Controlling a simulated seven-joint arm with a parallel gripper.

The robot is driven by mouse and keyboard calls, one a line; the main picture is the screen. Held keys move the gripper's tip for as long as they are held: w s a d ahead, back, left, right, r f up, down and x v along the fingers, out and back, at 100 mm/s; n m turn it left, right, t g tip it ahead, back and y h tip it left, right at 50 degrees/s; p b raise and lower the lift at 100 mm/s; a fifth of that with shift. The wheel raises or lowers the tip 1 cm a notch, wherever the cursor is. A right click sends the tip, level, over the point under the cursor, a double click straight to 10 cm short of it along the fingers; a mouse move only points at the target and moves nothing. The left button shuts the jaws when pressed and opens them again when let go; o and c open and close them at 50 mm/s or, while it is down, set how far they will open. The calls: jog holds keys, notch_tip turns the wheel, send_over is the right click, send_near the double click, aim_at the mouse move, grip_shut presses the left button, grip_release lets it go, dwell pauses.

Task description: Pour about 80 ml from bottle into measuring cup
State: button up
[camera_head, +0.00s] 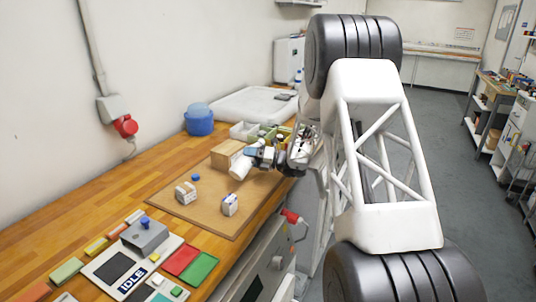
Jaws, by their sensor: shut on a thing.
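My gripper (255,158) is over the right side of the brown board. It is shut on a white cylindrical thing (239,168), which looks like the bottle. The bottle is tilted, with one end towards the lower left; its mouth and any liquid are too small to make out. A small blue cap-like thing (195,178) lies on the board to the left. I cannot pick out the measuring cup with certainty. Two small whitish block-like things, one on the left (186,193) and one nearer the front (230,205), stand on the board below the bottle.
A wooden box (226,153) stands just behind the bottle. The brown board (206,218) lies on the wooden bench (150,178). Pale bins (243,130) and a blue container (199,120) are farther back. A grey device (144,236) and coloured plates (181,260) are in front.

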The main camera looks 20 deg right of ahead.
jog(key=shift+r+n, duration=0.3)
jog(key=shift+r, duration=0.15)
jog(key=shift+w+d+f+n+h, duration=0.2)
jog(key=shift+w+d+n+h, duration=0.1)
jog(key=shift+n+h, duration=0.15)
jog(key=shift+w+d+r+n+g+h, duration=0.15)
jog(key=shift+d+n+h, duration=0.1)
jog(key=shift+n, duration=0.3)
jog(key=shift+w+d+r+n+g+h, duration=0.1)
jog(key=shift+w+d+n+g+h, duration=0.1)
jog(key=shift+n, duration=0.3)
jog(key=shift+d+f+n+h, duration=0.15)
jog(key=shift+f+n+h, duration=0.2)
jog(key=shift+n, duration=0.15)
jog(key=n+h, duration=0.2)
jog(key=n, duration=0.1)
jog(key=shift+r+n, duration=0.3)
jog(key=shift+f+n+h, duration=0.1)
jog(key=shift+n+h, duration=0.65)
jog(key=shift+n, duration=0.05)
jog(key=shift+t, duration=0.45)
